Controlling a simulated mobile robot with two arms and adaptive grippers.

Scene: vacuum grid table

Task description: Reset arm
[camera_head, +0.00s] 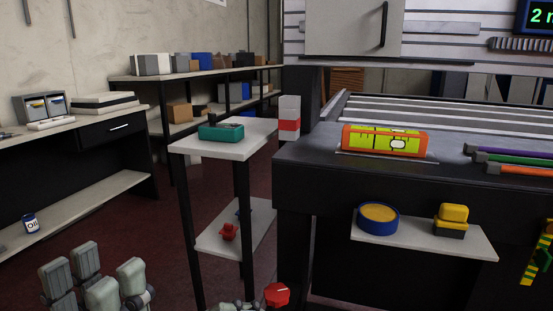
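My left gripper (97,277) shows at the bottom left of the head view, its grey finger pads pointing up. Dark floor shows between the pads, and I see nothing held there. Only the tops of some grey parts (238,306) show at the bottom edge, left of centre. They look like fingers of my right gripper, but most is cut off and I cannot tell their state. A red faceted piece (277,294) is close to their right; I cannot tell whether it touches them.
The black vacuum grid table (300,155) fills the right, with a yellow-orange spirit level (385,140) on it. A small side stand (245,148) carries a green tool box (221,132). A low shelf (415,240) holds a blue-yellow round tin (378,217). Dark red floor lies open at left.

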